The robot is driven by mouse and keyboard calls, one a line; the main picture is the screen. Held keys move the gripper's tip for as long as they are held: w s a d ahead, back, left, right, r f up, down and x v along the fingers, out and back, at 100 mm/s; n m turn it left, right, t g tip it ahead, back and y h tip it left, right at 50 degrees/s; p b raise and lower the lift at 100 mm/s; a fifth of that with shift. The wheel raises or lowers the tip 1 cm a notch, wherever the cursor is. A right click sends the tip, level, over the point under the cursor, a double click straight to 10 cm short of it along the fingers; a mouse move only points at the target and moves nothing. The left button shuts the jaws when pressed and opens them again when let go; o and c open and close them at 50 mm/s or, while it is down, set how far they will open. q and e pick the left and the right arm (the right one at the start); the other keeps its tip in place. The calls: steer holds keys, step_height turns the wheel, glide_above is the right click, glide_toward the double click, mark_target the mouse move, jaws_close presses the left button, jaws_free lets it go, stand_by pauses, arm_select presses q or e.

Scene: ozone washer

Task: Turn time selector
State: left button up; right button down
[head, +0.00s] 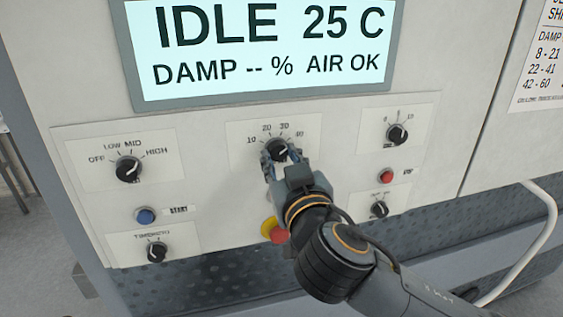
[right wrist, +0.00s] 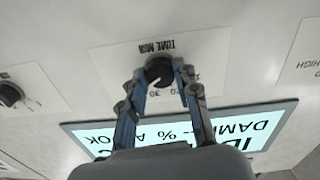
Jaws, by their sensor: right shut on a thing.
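The time selector is a round black knob (head: 278,147) in the middle of the panel, under an arc of numbers from 10 to 40. In the right wrist view the knob (right wrist: 160,70) appears upside down beside the label TIME MIN. Its white mark slants down and left there, toward the 30 side of the scale. My right gripper (head: 281,158) is at the knob; in the right wrist view its two fingers (right wrist: 161,77) are shut on the knob from both sides. My left gripper is in neither view.
Above is a display (head: 265,45) reading IDLE, 25 C, DAMP -- %, AIR OK. A mode knob (head: 128,169) and blue button (head: 146,216) are left. Another knob (head: 397,134) and red button (head: 387,176) are right. A red-and-yellow emergency button (head: 274,230) sits just below my right gripper.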

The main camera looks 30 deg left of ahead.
steer(key=shift+f+n+b, duration=0.15)
steer(key=shift+n+b, duration=0.6)
steer(key=shift+n, duration=0.45)
steer(key=n, duration=0.2)
steer(key=shift+n+b, duration=0.35)
steer(key=shift+n, duration=0.05)
steer(key=n, duration=0.4)
steer(key=shift+d+b, duration=0.1)
steer(key=shift+b, duration=0.25)
steer(key=n, duration=0.5)
steer(key=shift+r+n, duration=0.2)
steer(key=shift+n, duration=0.2)
steer(key=c, duration=1)
jaws_free()
